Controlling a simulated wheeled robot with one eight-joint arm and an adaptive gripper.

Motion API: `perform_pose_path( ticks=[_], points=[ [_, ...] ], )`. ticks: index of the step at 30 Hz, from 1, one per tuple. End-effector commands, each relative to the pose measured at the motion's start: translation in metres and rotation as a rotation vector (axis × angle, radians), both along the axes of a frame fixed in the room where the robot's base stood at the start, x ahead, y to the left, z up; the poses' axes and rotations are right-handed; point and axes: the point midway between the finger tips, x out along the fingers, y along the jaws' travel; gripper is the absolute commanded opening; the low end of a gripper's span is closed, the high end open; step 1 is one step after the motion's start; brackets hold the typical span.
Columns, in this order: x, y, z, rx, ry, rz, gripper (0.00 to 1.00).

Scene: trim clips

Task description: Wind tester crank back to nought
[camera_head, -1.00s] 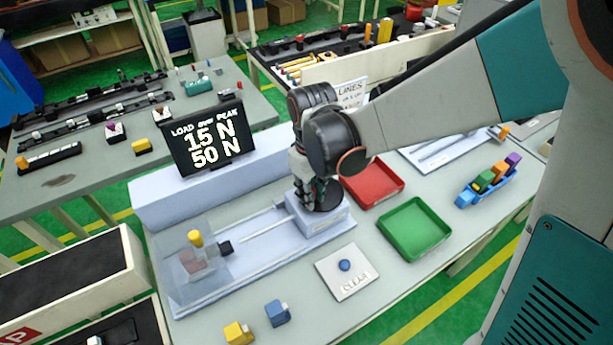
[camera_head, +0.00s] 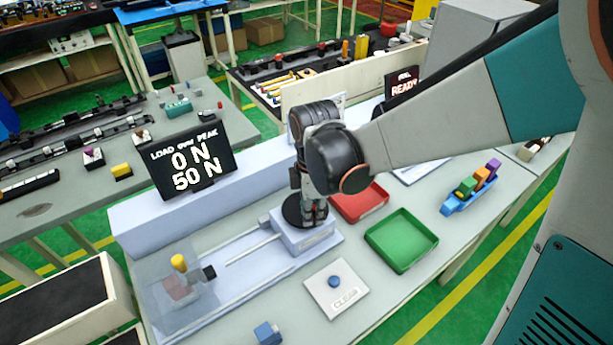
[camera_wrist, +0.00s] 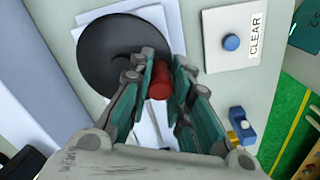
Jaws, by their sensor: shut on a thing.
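The tester (camera_head: 185,335) lies along the bench. Its crank is a dark disc (camera_wrist: 100,60) with a red knob (camera_wrist: 159,82), both clear in the wrist view. My gripper (camera_wrist: 160,68) has its fingers closed on the red knob, one on each side. In the head view my gripper (camera_head: 311,208) points down over the crank block (camera_head: 305,238), and the knob is hidden. The load display (camera_head: 192,161) reads 0 N over a peak of 50 N. A yellow-topped piece (camera_head: 179,262) sits behind the clear guard at the tester's left end.
The CLEAR button (camera_head: 333,281) is on a pale plate in front of the tester. A red tray (camera_head: 362,205) and a green tray (camera_head: 401,241) lie to the right. A blue rack (camera_head: 453,206) holds several coloured clips. A blue clip (camera_head: 268,333) lies at the front. A second display (camera_head: 403,85) shows READY.

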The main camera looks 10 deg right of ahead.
Motion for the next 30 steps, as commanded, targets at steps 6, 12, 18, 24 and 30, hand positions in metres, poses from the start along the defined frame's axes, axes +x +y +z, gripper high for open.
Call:
perform_pose_path(
  ticks=[6,12,18,24,30],
  points=[
    [0.0026,-0.0051,0.0003,-0.001,-0.001,0.118,0.00],
    [0.0039,-0.0072,0.0005,0.000,-0.002,0.179,0.00],
    [0.0044,-0.0080,0.0005,0.000,-0.002,0.200,0.00],
    [0.0046,-0.0080,0.0006,0.000,-0.002,0.202,0.00],
    [0.0047,-0.0079,0.0006,0.000,-0.002,0.201,0.29]
  ],
)
